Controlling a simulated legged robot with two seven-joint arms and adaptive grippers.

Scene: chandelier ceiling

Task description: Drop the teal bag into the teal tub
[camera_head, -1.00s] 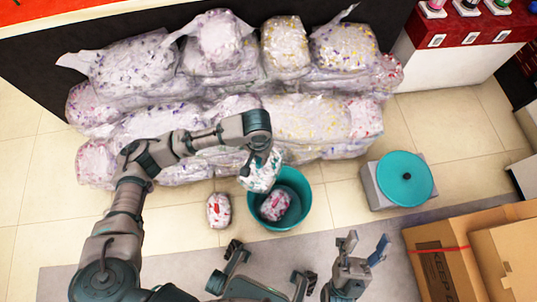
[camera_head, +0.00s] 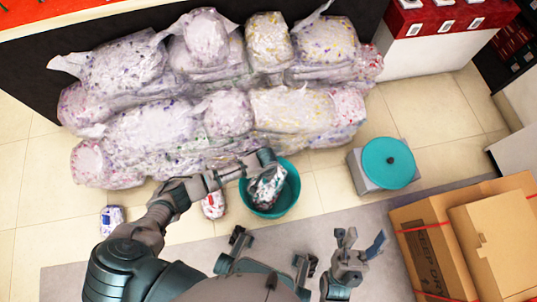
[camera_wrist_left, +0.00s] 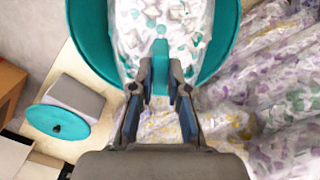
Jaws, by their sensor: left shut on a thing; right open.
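The teal bag (camera_head: 267,190), clear plastic with white and teal pieces, is held by my left gripper (camera_head: 262,168) over the opening of the teal tub (camera_head: 291,182). In the left wrist view the bag (camera_wrist_left: 163,25) hangs from the shut fingers of the left gripper (camera_wrist_left: 160,85), with the tub wall (camera_wrist_left: 88,35) around it on both sides. How deep the bag sits in the tub I cannot tell, and it hides most of the tub's inside. My right gripper (camera_head: 357,255) is open and empty at the lower right, apart from the tub.
A red-specked bag (camera_head: 213,205) and a blue-specked bag (camera_head: 111,219) lie on the floor left of the tub. Large filled sacks (camera_head: 150,135) are piled behind. A teal lid (camera_head: 389,163) on a grey box stands right; cardboard boxes (camera_head: 470,240) are at lower right.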

